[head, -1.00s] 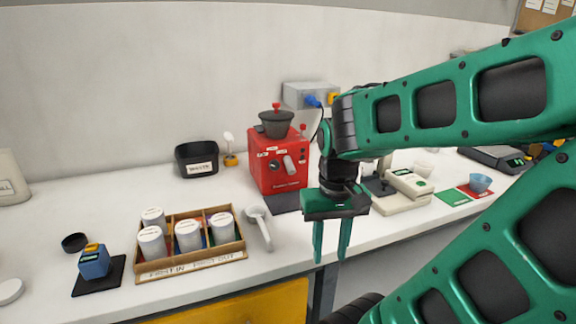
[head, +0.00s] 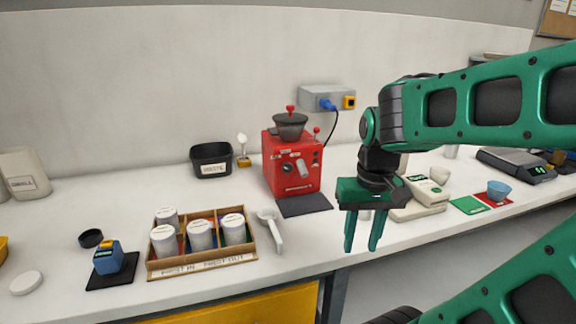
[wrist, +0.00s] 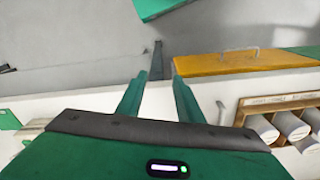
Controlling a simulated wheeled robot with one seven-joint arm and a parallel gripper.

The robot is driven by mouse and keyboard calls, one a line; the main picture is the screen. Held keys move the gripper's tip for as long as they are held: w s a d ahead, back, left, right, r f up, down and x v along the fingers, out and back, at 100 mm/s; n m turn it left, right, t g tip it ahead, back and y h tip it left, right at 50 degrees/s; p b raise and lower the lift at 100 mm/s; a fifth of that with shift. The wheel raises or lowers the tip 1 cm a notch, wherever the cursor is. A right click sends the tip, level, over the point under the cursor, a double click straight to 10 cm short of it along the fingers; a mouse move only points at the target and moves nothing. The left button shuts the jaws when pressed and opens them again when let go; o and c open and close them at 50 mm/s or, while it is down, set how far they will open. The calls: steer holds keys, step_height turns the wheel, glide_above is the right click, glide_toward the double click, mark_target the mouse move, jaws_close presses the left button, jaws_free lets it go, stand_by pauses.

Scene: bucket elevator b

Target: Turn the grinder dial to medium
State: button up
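The red grinder (head: 287,165) stands at the back of the counter in the head view, with a dark hopper on top. My gripper (head: 362,246) is to the right of the grinder and nearer the counter's front edge. It points down with its two green fingers apart and empty, touching nothing. The fingers also show apart in the wrist view (wrist: 160,80). The grinder is not in the wrist view.
A wooden rack (head: 205,262) of white-lidded canisters and a scoop (head: 270,229) lie front left of the grinder. A black bin (head: 211,160) stands behind. A dark mat (head: 304,205) lies before the grinder.

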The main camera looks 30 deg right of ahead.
steer(key=w+d+r+n+t, duration=0.1)
steer(key=w+r, duration=0.3)
steer(key=w, duration=0.4)
steer(key=w+d+r+n+t, duration=0.15)
steer(key=w+r, duration=0.25)
steer(key=w, duration=0.5)
steer(key=t+h, duration=0.1)
glide_toward(288, 164)
steer(key=shift+n, duration=0.25)
steer(key=x, duration=0.9)
steer(key=shift+f, duration=0.25)
steer(key=c, duration=0.7)
